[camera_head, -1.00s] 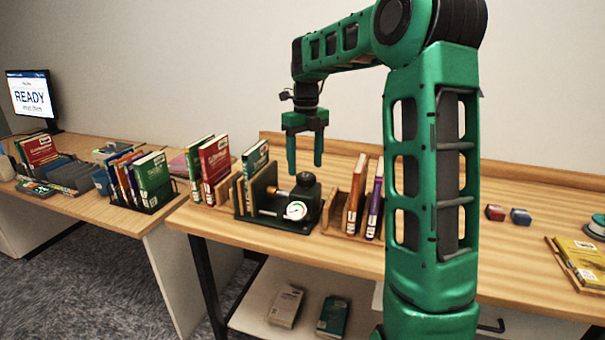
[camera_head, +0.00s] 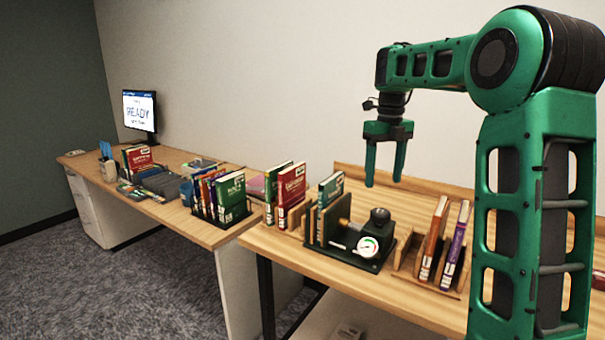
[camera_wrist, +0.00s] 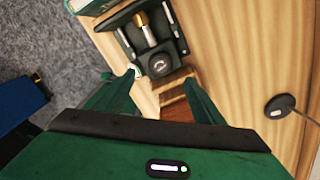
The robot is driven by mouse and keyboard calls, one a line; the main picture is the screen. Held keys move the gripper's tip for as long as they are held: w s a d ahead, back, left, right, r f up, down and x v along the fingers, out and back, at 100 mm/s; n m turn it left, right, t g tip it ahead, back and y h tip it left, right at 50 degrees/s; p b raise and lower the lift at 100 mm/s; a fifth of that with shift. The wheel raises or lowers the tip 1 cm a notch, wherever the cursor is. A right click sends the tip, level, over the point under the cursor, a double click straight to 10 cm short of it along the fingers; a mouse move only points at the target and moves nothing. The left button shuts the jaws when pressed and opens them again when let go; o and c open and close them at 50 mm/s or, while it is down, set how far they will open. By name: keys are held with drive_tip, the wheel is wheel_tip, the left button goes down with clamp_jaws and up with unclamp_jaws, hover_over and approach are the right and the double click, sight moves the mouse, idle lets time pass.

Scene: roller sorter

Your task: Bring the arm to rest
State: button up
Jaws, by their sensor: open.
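My gripper (camera_head: 385,180) hangs with its fingers pointing down above the back part of the near wooden table (camera_head: 330,276). Its two green fingers are apart with nothing between them in the head view. In the wrist view my gripper (camera_wrist: 158,100) shows spread fingers over the table. The black device with a round gauge (camera_head: 368,246) stands on the table below and slightly left of the gripper. It also shows in the wrist view (camera_wrist: 160,64), near the fingertips.
A wooden rack with two upright books (camera_head: 432,238) stands right of the device. Red and green books (camera_head: 290,186) stand left of it. A second table (camera_head: 190,230) holds more books, a blue cup and a monitor (camera_head: 139,110) reading READY. Grey carpet lies in front.

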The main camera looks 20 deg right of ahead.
drive_tip(key=s+a+f+n, duration=0.1)
drive_tip(key=s+f+n, duration=0.3)
drive_tip(key=s+n, duration=0.5)
drive_tip(key=s+a+f+n, duration=0.2)
drive_tip(key=s+f+n, duration=0.3)
drive_tip(key=s+n, duration=0.5)
drive_tip(key=s+a+f+n, duration=0.2)
drive_tip(key=s+f+n, duration=0.3)
drive_tip(key=s+n, duration=0.5)
drive_tip(key=s, duration=0.7)
drive_tip(key=shift+s+a, duration=0.2)
drive_tip(key=shift+f, duration=0.1)
